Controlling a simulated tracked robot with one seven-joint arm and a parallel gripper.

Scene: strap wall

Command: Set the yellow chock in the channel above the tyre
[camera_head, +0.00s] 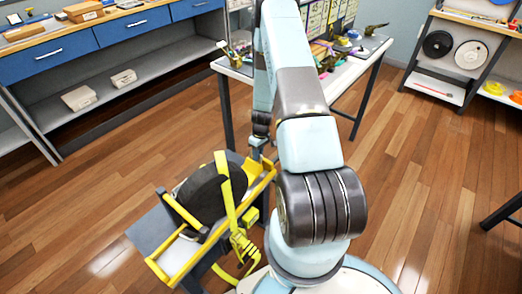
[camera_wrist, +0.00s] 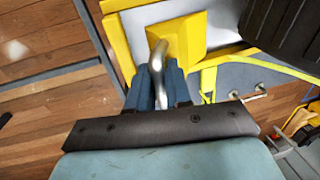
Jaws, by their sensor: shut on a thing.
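The yellow chock (camera_wrist: 187,34) shows in the wrist view as a yellow block with a bent silver handle. My gripper (camera_wrist: 160,78) is shut on that handle, a blue finger on each side. The chock lies over the pale floor of the channel (camera_wrist: 117,48), beside its yellow side rail; whether it touches the floor I cannot tell. The dark tyre (camera_wrist: 292,28) is at the upper right, apart from the chock. In the head view the tyre (camera_head: 218,190) sits in the yellow-railed channel (camera_head: 171,273). My gripper is at its far end, largely hidden, and I cannot make out the chock there.
A yellow strap (camera_head: 224,185) crosses the tyre, with its ratchet (camera_head: 243,243) and loose end at the near side. A cluttered workbench (camera_head: 297,83) stands behind. Blue drawers (camera_head: 135,26) are at the left and a shelf (camera_head: 440,92) at the right. Wooden floor between is clear.

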